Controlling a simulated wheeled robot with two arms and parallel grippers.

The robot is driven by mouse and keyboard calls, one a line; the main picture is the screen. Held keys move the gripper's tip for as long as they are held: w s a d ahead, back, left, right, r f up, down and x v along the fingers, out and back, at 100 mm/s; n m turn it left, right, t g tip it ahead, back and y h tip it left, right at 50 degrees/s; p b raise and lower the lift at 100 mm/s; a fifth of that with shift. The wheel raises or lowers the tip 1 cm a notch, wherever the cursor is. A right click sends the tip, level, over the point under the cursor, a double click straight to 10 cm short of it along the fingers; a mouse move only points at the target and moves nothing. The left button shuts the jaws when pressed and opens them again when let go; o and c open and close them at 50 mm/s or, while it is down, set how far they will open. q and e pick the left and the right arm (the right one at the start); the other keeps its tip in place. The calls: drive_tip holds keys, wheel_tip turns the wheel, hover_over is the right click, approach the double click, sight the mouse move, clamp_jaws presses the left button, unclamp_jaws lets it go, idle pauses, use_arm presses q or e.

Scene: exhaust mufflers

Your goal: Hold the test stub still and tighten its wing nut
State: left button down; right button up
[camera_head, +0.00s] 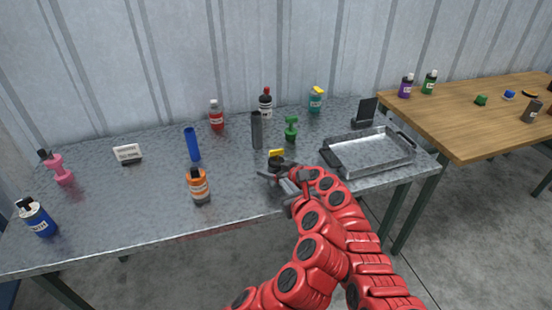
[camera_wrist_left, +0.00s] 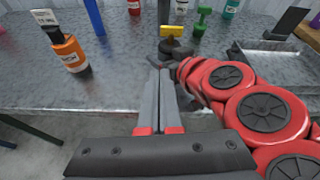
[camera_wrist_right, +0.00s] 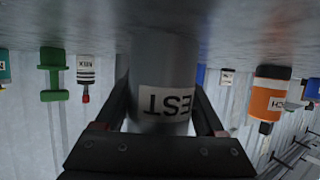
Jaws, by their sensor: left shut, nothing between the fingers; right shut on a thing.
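The test stub (camera_wrist_right: 160,75), a grey cylinder with a white label reading TEST, stands between the fingers of my right gripper (camera_wrist_right: 163,100), which is shut on it. In the head view the stub's dark top (camera_head: 276,162) carries a yellow wing nut (camera_head: 276,153). The wing nut also shows in the left wrist view (camera_wrist_left: 172,31), above a dark round part. My left gripper (camera_wrist_left: 162,68) is shut and empty, its tips on the near side of the stub, below and apart from the wing nut. In the head view the arms hide the stub's lower body.
A metal tray (camera_head: 340,165) lies to the right. A dark pipe (camera_head: 257,130), a green object (camera_head: 291,128) and a blue tube (camera_head: 192,144) stand behind or to the left. An orange bottle (camera_head: 198,186) stands left of the grippers. The bench's front left is fairly clear.

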use_arm(q)
drive_tip(key=r+m, duration=0.1)
approach(270, 154)
drive_tip(key=shift+t, duration=0.3)
drive_tip(key=x, duration=0.3)
drive_tip(key=f+x, duration=0.1)
drive_tip(key=x, duration=0.1)
drive_tip(key=shift+w+d+f, duration=0.15)
drive_tip(key=shift+w+d, duration=0.05)
drive_tip(key=shift+d, duration=0.1)
drive_tip(key=shift+w+a+m, duration=0.1)
drive_tip(key=shift+w+m, duration=0.2)
drive_tip(key=shift+w, duration=0.25)
drive_tip(key=shift+a, duration=0.5)
drive_tip(key=shift+w+a+m+t+h, duration=0.2)
drive_tip(key=shift+w+a+m+h, duration=0.5)
drive_tip(key=shift+h, duration=0.25)
drive_tip(key=shift+w+a+m+t+h, duration=0.2)
drive_tip(key=shift+w+a+m+h, duration=0.4)
drive_tip(key=shift+m+h, duration=0.3)
idle(0.5)
